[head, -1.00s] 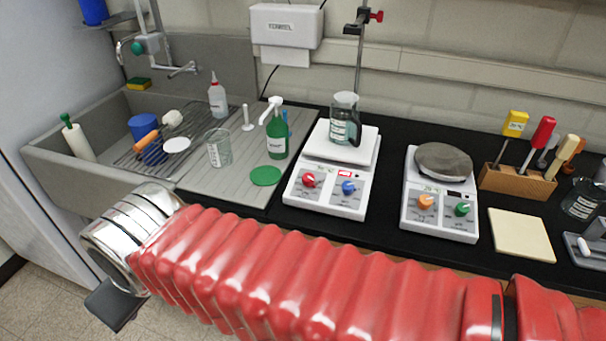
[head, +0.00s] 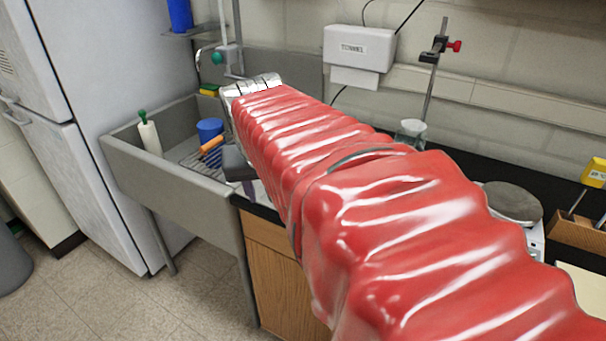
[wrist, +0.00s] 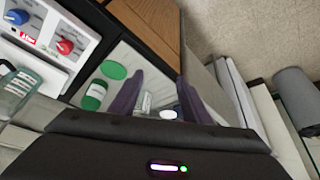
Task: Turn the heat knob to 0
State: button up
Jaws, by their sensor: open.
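In the wrist view a white hot plate (wrist: 50,20) shows at the upper left, with a red knob (wrist: 65,46), a blue knob (wrist: 18,17) and a small red display (wrist: 27,38) on its front. I cannot read which knob is for heat.
A glass beaker (head: 411,132) shows behind my arm. The sink (head: 165,175) and fridge (head: 110,110) are at left; open floor lies before them.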

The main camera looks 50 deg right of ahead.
jog(key=s+d+r+m+g+h, duration=0.1)
jog(key=s+d+r+m+g, duration=0.1)
jog(key=s+d+m, duration=0.8)
jog(key=shift+s+d+r+g, duration=0.35)
jog(key=shift+s+d+g, duration=0.45)
jog(key=shift+d, duration=1.85)
jog(key=shift+s, duration=0.15)
jog(key=x, duration=1.4)
jog(key=shift+w+a, duration=0.1)
jog(key=shift+w, duration=0.1)
jog(key=shift+c, duration=0.5)
